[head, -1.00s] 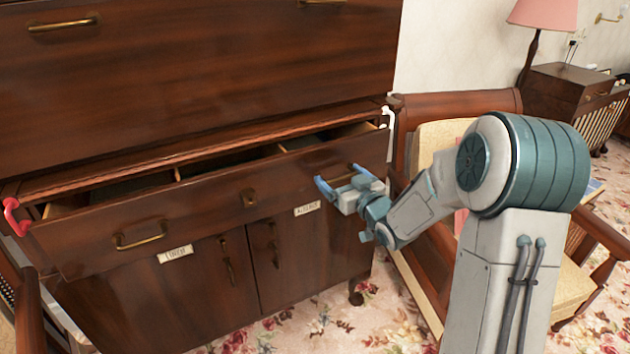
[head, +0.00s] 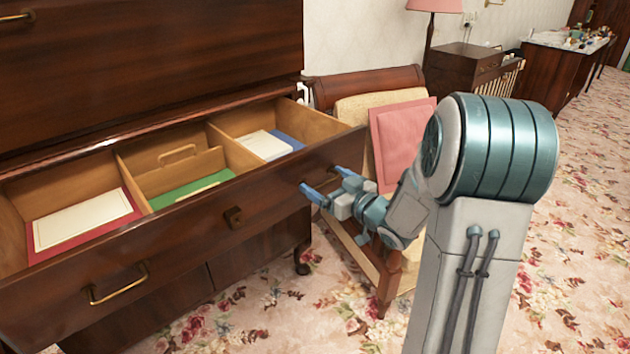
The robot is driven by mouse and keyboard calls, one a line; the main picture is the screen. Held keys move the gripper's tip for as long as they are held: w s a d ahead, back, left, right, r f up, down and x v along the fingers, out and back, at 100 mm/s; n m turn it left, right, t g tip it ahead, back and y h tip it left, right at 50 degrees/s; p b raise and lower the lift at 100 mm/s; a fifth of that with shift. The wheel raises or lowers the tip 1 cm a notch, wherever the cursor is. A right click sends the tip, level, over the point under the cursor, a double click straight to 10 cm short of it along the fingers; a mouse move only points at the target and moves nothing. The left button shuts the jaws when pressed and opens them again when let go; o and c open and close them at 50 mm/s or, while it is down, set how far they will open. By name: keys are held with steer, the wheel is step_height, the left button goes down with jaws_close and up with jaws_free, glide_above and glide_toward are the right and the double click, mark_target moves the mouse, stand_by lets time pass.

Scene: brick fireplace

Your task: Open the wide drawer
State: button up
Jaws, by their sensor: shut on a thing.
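The wide drawer (head: 185,235) of the dark wooden cabinet stands well out from the cabinet, and its inside shows. Inside are a red folder with white paper (head: 85,222), a green item (head: 190,190) and a blue and white paper stack (head: 268,144), parted by wooden dividers.
An armchair with a pink cushion (head: 398,140) stands close behind and right of my gripper. A lamp with a pink shade (head: 434,6) and a small cabinet (head: 462,72) are farther back. The flowered carpet (head: 575,190) is open at right.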

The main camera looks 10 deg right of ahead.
steer(key=shift+v, duration=1)
steer(key=o, duration=1)
steer(key=v, duration=1.3)
steer(key=shift+s+d+p, duration=0.2)
steer(key=shift+s+p, duration=0.15)
steer(key=shift+p, duration=0.05)
